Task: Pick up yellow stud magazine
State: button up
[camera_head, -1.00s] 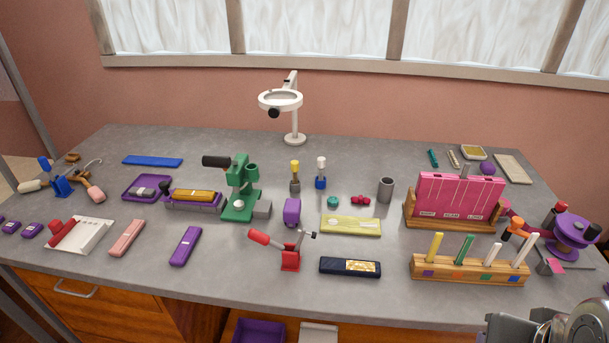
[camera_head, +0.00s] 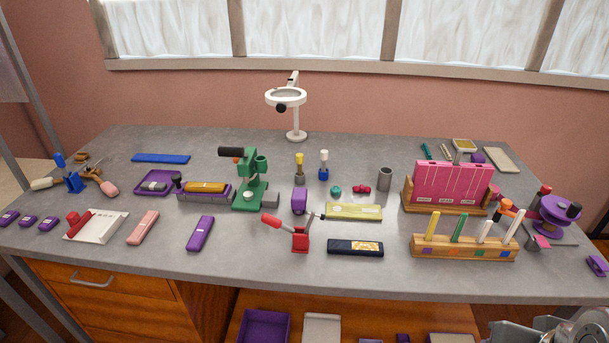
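A flat yellow-green bar (camera_head: 353,211) lies on the grey bench near its middle, behind a dark navy case. I cannot tell from the picture which of these is the yellow stud magazine. Grey metal parts of my arm show at the bottom right corner, well apart from both bars. My gripper's fingertips are not visible.
The green press (camera_head: 250,185), red toggle clamp (camera_head: 300,238) and navy case (camera_head: 355,247) stand near the bars. A wooden rack (camera_head: 465,250) with coloured sticks and a pink slotted block (camera_head: 452,182) are at right. Bare bench lies along the front edge.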

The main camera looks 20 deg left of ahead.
aim_at(299, 157)
jog(key=z, duration=0.05)
jog(key=k, duration=0.5)
jog(key=u, duration=1)
jog(key=i, duration=1)
jog(key=u, duration=0.25)
jog(key=k, duration=0.3)
jog(key=u, duration=0.25)
